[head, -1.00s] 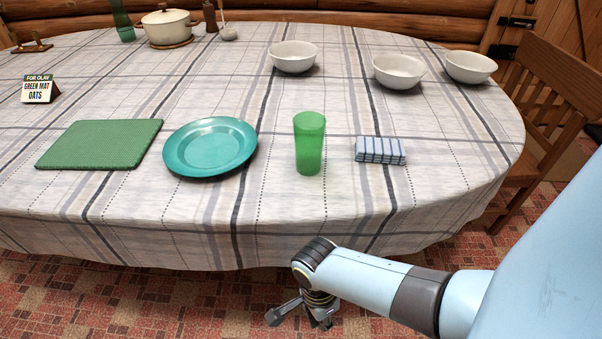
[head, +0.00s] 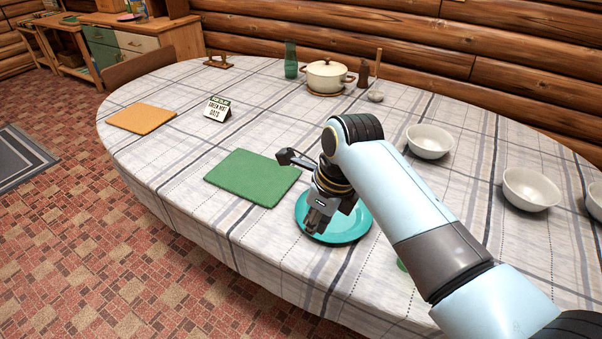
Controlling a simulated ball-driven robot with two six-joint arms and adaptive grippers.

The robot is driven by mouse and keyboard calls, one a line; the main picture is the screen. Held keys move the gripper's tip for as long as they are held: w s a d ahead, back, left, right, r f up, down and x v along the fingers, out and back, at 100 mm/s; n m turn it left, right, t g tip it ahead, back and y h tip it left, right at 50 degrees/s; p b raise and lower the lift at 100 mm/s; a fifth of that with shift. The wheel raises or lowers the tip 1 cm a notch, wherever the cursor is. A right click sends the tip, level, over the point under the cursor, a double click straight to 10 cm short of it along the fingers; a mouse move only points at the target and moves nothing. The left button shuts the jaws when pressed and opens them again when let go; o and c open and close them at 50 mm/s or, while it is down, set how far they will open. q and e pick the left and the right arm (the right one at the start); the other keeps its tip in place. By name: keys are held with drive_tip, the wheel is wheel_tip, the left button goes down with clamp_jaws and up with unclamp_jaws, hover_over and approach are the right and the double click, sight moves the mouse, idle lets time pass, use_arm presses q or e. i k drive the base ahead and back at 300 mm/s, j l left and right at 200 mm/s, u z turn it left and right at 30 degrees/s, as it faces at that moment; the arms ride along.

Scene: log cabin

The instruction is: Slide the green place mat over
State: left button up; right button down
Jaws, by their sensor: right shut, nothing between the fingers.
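The green place mat (head: 252,178) lies flat on the tablecloth, left of the teal plate (head: 345,229). Nothing lies on the mat. My right gripper (head: 312,222) is shut and empty, its fingers pointing down over the left part of the plate. It hides part of the plate, and I cannot tell whether it touches it. My left gripper is not in view.
An orange mat (head: 142,117) lies at the table's left end. A small sign (head: 217,109) stands behind the green mat. A pot (head: 326,76), a green vase (head: 291,60) and white bowls (head: 430,141) stand farther back. My arm mostly hides the green cup (head: 402,265). Cloth left of the green mat is clear.

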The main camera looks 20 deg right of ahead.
sight(260, 179)
drive_tip(key=i+l, duration=0.25)
drive_tip(key=i, duration=0.2)
drive_tip(key=i+l, duration=0.25)
drive_tip(key=i, duration=0.2)
